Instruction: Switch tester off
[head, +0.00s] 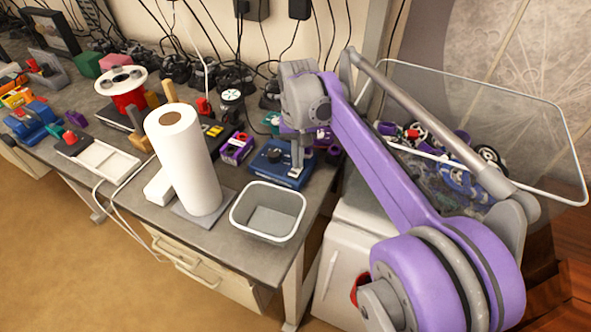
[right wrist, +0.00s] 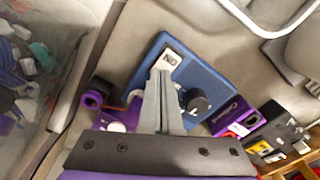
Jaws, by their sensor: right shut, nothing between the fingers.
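The tester is a blue box (head: 282,172) on the bench, with a dark knob (right wrist: 197,101) on its top. In the right wrist view the blue box (right wrist: 210,62) bears a small white label (right wrist: 173,63) with letters that seem to read ON, upside down. My right gripper (head: 297,166) is over the tester with its fingers shut and empty. In the right wrist view its fingertips (right wrist: 161,72) overlap the edge of the label, beside the knob; whether they touch is unclear. My left gripper is not in view.
A grey bin (head: 268,212) stands just in front of the tester. A white paper roll (head: 183,160) stands left of it. A purple box (head: 236,149) lies close to the tester's left. A clear container of parts (head: 480,110) is at the right.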

